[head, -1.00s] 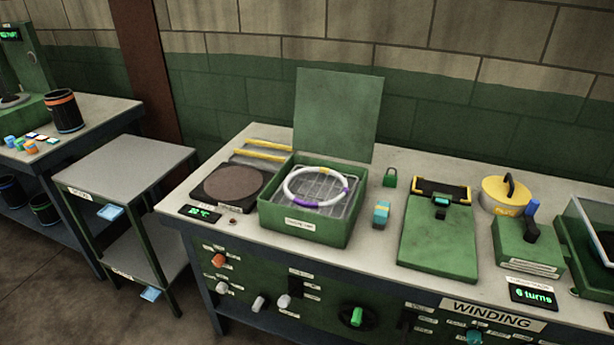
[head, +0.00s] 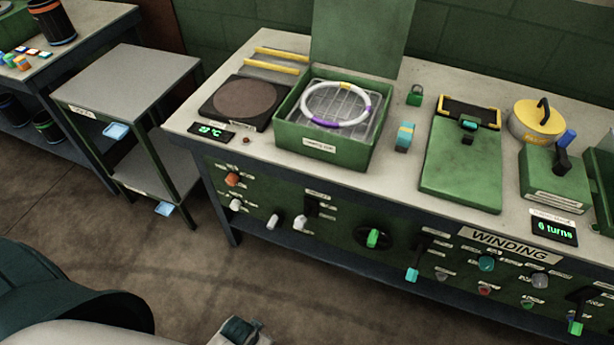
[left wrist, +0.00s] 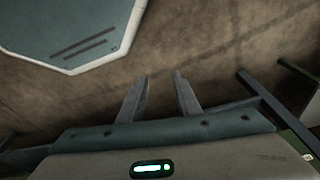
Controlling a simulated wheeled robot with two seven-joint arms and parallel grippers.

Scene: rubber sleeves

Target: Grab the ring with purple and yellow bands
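The white ring with purple and yellow bands (head: 304,104) lies on a wire rack inside an open green box (head: 322,147) on the workbench. The box's lid (head: 362,35) stands up at its back. My left gripper (left wrist: 160,76) shows in the left wrist view with its two fingers apart and nothing between them, over bare floor. It is well away from the ring. Part of my arm shows at the bottom left of the head view. My right gripper is not in view.
Left of the box are a dark round hot plate (head: 246,98) and yellow rods (head: 283,53). A grey cart (head: 130,80) stands left of the bench.

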